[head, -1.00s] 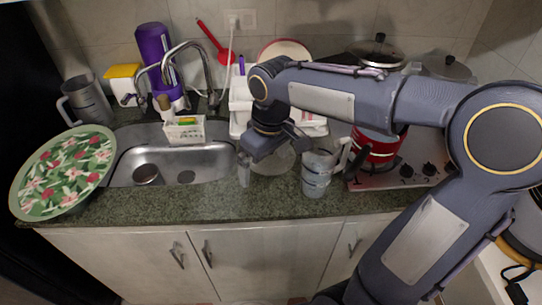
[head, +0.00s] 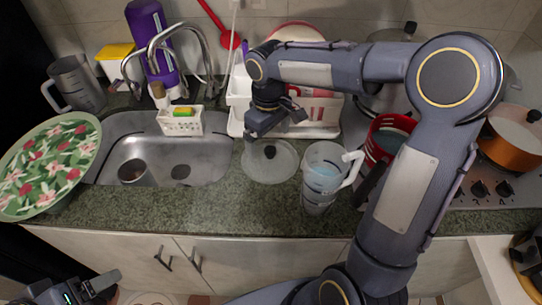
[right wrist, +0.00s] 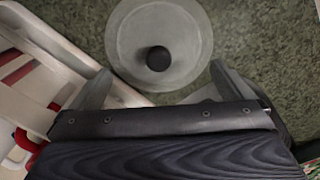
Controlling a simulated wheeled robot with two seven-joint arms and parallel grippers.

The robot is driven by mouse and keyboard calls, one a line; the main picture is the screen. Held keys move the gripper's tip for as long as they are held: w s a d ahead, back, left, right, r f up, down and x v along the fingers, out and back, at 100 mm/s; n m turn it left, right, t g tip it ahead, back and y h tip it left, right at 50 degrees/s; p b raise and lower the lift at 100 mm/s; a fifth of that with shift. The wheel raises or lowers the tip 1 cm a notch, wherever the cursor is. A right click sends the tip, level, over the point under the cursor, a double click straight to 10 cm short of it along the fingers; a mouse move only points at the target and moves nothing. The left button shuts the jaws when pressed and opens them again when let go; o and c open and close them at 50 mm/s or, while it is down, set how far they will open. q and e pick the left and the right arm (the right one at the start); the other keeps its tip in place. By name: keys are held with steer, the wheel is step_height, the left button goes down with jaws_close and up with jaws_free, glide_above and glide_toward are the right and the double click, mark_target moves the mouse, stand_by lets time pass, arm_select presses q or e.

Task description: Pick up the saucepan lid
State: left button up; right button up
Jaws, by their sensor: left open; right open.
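A round clear glass lid with a black knob (head: 270,165) lies flat on the counter, right of the sink. It also shows in the right wrist view (right wrist: 190,35), knob up. My right gripper (head: 281,128) is open and empty above the lid's back edge. In the right wrist view its two fingers (right wrist: 163,88) spread on either side of the near part of the lid, and the knob sits beyond them. I cannot tell the exact height between fingers and lid. My left gripper (head: 92,290) is open and empty at the bottom left, in front of the cabinets.
A clear measuring jug (head: 322,180) stands close right of the lid, beside a red container (head: 386,140). A white rack (head: 325,131) is behind. An orange pan (head: 511,154) sits on the stove. The sink (head: 205,165) is left; the front counter strip is clear.

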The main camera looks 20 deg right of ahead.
mark_target(270, 149)
step_height(270, 149, down, 4)
steer(key=shift+s+d+f, duration=0.1)
steer(key=shift+f, duration=0.15)
steer(key=shift+c, duration=0.3)
